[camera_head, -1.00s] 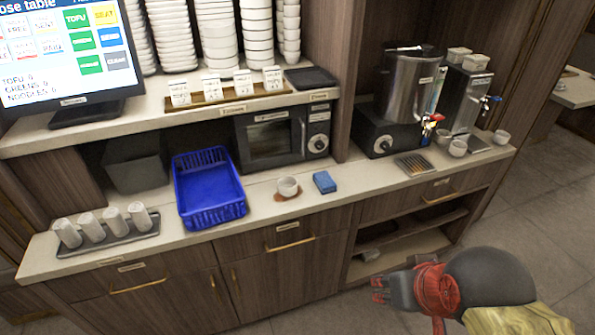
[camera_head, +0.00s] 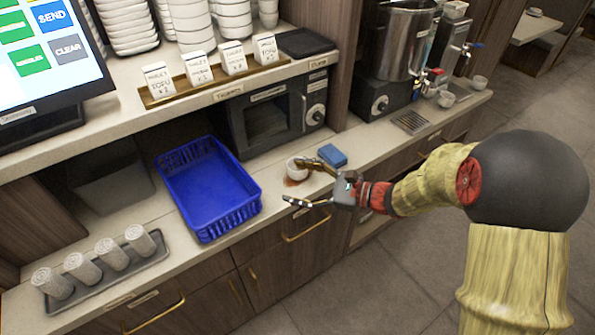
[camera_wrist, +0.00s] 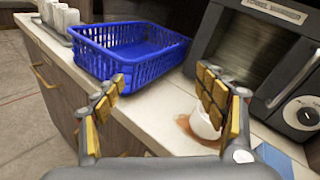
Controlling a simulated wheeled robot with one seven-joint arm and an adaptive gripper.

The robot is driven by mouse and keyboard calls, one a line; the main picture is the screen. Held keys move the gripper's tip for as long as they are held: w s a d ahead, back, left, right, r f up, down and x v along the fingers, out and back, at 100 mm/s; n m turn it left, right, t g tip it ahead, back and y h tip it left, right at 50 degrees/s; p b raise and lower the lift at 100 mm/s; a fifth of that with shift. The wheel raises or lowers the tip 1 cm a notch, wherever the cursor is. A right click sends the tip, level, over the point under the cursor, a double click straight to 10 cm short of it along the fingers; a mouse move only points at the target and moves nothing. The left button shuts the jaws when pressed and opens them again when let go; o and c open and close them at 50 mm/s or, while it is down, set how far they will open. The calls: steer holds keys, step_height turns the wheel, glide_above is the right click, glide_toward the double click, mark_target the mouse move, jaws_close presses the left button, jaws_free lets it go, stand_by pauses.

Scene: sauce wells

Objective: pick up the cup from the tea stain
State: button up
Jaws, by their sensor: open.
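A small white cup (camera_head: 297,168) stands upright on a brown tea stain (camera_head: 292,182) on the counter, between the blue basket and the blue sponge. In the wrist view the cup (camera_wrist: 205,124) is partly hidden behind my right finger, and the stain (camera_wrist: 184,123) shows to its left. My gripper (camera_head: 296,181) is open, with its fingers spread at the counter's front edge close to the cup. In the wrist view my gripper (camera_wrist: 160,85) has nothing between its fingers; the cup lies beyond the right finger. I cannot tell whether that finger touches it.
A blue basket (camera_head: 213,190) stands left of the cup, and a blue sponge (camera_head: 332,155) lies just right of it. A tray (camera_head: 100,270) with several rolled towels is at the left.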

mark_target(291, 160)
steer(key=w+d+f+m+t, duration=0.1)
steer(key=w+f+m+t, duration=0.1)
steer(key=w+d+f+m+t, duration=0.1)
steer(key=w+d+f+m, duration=0.1)
steer(key=w, duration=0.1)
steer(key=w+d+f+m+t+h, duration=0.1)
steer(key=w+d+f+m+t, duration=0.1)
steer(key=f+m, duration=0.1)
steer(key=shift+w+d+t, duration=0.15)
steer(key=shift+w+t, duration=0.15)
steer(key=shift+w, duration=0.3)
steer(key=b+x, duration=0.3)
steer(key=x, duration=0.3)
steer(key=shift+w+f, duration=0.1)
steer(key=shift+f, duration=0.05)
steer(key=shift+w+a, duration=0.35)
steer(key=shift+a, duration=0.15)
steer(key=shift+c, duration=0.8)
steer(key=c, duration=1.1)
steer(key=shift+r, duration=0.2)
steer(key=shift+c, duration=0.2)
